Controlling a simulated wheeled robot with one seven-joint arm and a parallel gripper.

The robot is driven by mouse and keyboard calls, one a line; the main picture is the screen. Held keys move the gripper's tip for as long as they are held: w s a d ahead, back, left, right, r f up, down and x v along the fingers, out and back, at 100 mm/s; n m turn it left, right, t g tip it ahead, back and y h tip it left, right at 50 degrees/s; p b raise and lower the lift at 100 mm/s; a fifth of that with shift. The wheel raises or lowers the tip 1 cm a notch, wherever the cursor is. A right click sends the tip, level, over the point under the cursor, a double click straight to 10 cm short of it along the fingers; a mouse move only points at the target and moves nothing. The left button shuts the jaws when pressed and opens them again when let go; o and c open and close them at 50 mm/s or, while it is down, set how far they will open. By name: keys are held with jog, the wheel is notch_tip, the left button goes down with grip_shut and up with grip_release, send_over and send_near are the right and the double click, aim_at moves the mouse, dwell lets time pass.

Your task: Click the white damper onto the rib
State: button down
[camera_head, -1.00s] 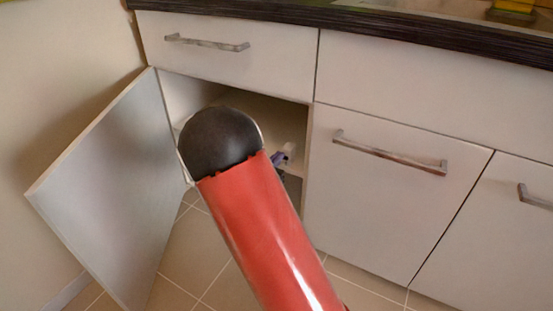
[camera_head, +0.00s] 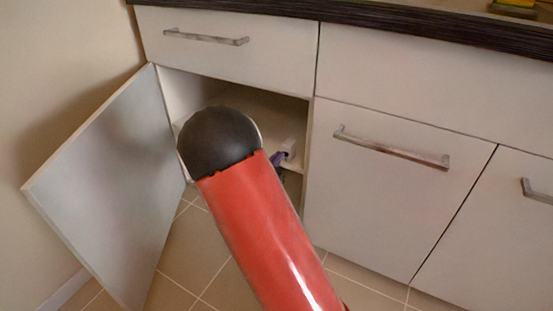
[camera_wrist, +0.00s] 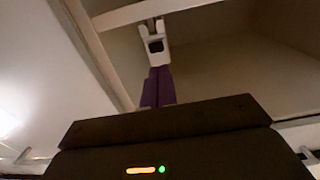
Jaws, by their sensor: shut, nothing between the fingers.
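The white damper (camera_wrist: 155,44) is a small white block with a dark square opening in the wrist view. It sits against a pale bar (camera_wrist: 150,12), which may be the rib. My gripper (camera_wrist: 158,70) has purple fingers, shut together and empty, with the tips just below the damper. I cannot tell whether they touch it, or whether the damper is fully clicked on. In the head view the damper (camera_head: 289,148) is a small pale block near the cabinet opening's right edge, and my gripper (camera_head: 279,157) is partly hidden behind my red arm.
The cabinet door (camera_head: 110,185) stands open at the left. A drawer (camera_head: 230,50) is above the opening, and a closed door (camera_head: 390,190) is to the right. The dark countertop (camera_head: 400,35) runs above. Tiled floor (camera_head: 215,260) lies below.

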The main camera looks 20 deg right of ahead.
jog(key=shift+f+b, duration=0.45)
jog(key=shift+f, duration=0.1)
jog(key=shift+r, duration=0.15)
dwell(0.5)
jog(key=shift+r+p, duration=0.6)
jog(key=shift+r, duration=0.05)
jog(key=shift+a, duration=0.1)
jog(key=p+v, duration=0.1)
jog(key=v, duration=1.3)
dwell(0.4)
